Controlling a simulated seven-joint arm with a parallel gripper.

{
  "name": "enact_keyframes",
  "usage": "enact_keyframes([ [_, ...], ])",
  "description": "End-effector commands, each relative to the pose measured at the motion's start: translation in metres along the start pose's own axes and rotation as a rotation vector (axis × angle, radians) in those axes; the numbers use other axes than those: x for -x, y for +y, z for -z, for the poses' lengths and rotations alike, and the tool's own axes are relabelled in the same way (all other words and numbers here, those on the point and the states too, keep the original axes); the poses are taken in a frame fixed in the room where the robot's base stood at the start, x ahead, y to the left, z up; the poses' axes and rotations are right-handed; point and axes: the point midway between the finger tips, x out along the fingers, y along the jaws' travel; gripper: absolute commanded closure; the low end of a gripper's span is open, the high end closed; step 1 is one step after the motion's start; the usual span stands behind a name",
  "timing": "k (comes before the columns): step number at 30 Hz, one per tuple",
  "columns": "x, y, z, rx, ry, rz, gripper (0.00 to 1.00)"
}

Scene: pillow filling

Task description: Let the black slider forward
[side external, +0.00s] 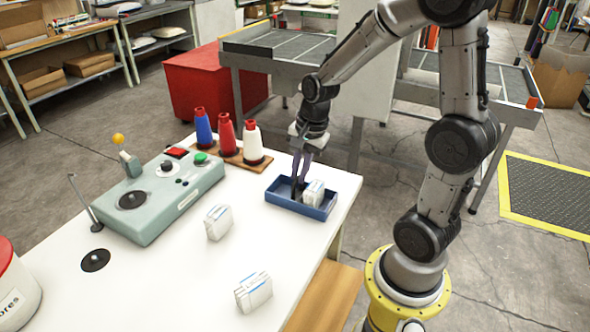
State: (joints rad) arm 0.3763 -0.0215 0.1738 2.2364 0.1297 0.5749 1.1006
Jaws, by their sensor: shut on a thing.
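A grey-green control box (165,197) stands on the white table, with a black round knob (167,168), a black disc (132,199), a green button (201,158), a red part (177,152) and a yellow-tipped lever (118,139). I cannot make out for certain which part is the black slider. My gripper (298,186) is well to the right of the box, pointing down into a blue tray (323,216). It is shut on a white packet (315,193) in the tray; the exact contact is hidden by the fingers.
A thin grey rod (84,207) rises beside a black disc at left. A white red-lidded container (15,290) is front left.

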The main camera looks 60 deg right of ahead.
Motion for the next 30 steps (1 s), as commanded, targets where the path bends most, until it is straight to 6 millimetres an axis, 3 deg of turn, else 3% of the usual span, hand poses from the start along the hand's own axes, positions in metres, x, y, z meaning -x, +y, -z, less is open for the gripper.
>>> enact_keyframes([
  [2,0.001,-0.002,0.001,0.001,0.003,0.006,1.00],
  [3,0.001,-0.002,0.001,0.001,0.003,0.006,0.84],
  [8,0.001,-0.002,0.001,0.001,0.002,0.005,0.56],
  [20,0.010,-0.002,0.001,0.001,0.002,0.007,0.56],
  [30,0.078,-0.002,0.001,0.001,0.005,0.010,0.56],
])
